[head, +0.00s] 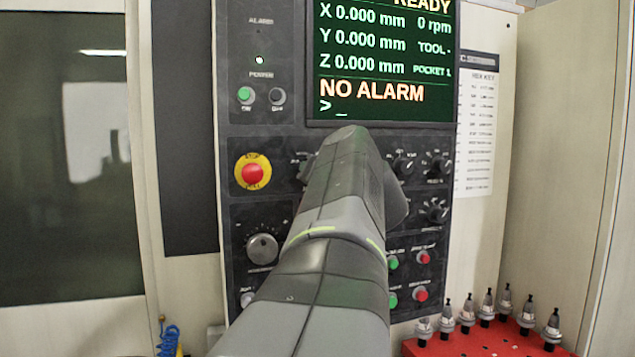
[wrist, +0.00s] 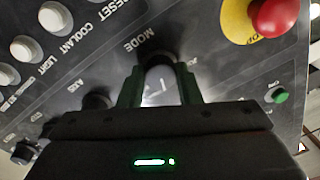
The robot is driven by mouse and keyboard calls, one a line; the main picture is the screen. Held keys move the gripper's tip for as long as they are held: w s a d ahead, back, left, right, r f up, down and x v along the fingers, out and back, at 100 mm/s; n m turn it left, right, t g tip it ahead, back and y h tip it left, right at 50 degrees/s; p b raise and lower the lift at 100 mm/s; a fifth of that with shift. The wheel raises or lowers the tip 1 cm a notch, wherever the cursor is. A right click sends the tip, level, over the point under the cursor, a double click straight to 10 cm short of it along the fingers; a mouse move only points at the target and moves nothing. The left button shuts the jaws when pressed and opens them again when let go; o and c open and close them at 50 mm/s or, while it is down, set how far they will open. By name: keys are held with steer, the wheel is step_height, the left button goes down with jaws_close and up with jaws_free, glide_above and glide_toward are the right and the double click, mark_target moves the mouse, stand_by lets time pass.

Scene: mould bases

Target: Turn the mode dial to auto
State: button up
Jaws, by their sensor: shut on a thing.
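The mode dial (wrist: 160,75) is a dark round knob below the white MODE lettering in the wrist view. My gripper (wrist: 160,88) has its two green fingers on either side of the dial, closed on it. Some white marks show between the fingers, but I cannot read which setting the dial points to. In the head view my arm covers the middle of the control panel (head: 230,215), and the fingers and most of the dial area are hidden behind it.
The red emergency stop button (head: 252,173) on its yellow ring is left of my arm. A screen (head: 380,60) reading NO ALARM is above. Other knobs (head: 403,165) and push buttons (head: 422,257) are close by. A red rack (head: 480,340) with several tool holders stands lower right.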

steer(key=m, duration=0.8)
steer(key=shift+a+t, duration=0.1)
steer(key=shift+t, duration=0.2)
steer(key=shift+m, duration=0.4)
steer(key=o, duration=1)
steer(key=shift+s, duration=0.1)
